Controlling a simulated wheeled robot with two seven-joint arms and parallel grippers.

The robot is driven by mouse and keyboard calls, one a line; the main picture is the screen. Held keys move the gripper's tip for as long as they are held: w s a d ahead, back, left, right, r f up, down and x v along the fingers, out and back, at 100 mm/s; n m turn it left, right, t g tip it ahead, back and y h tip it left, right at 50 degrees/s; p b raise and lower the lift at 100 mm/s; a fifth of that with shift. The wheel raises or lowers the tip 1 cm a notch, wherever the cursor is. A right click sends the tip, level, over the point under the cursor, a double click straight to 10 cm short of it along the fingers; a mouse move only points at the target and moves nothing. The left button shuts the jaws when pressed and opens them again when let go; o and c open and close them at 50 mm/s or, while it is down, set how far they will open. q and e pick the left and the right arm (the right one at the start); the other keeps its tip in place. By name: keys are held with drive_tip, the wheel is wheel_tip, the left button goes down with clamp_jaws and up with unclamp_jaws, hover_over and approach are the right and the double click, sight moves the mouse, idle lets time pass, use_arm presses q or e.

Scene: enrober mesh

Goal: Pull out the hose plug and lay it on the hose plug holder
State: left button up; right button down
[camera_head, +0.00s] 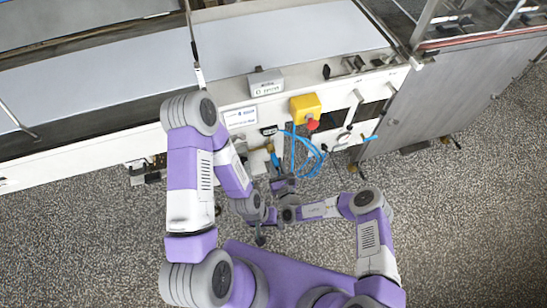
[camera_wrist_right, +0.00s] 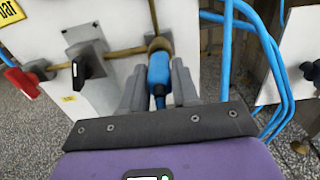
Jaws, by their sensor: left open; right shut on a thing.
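The blue hose plug (camera_wrist_right: 159,74) sits at a brass fitting (camera_wrist_right: 158,44) on the machine front in the right wrist view. My right gripper (camera_wrist_right: 158,70) is shut on it, one grey finger on each side. The plug appears in line with the fitting and touching it. In the head view my right gripper (camera_head: 281,184) reaches up to the machine front below the yellow box. My left gripper (camera_head: 260,238) is open, lower down and apart from the machine, over the floor. I cannot pick out the hose plug holder for sure.
Blue hoses (camera_head: 312,160) loop to the right of the right gripper, also in the right wrist view (camera_wrist_right: 272,70). A red-handled valve (camera_wrist_right: 22,82) and a black knob (camera_wrist_right: 80,72) stand left of the plug. A yellow box with red button (camera_head: 305,109) juts out above.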

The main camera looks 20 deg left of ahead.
drive_tip(key=shift+p+v, duration=1.5)
drive_tip(key=shift+v, duration=1.25)
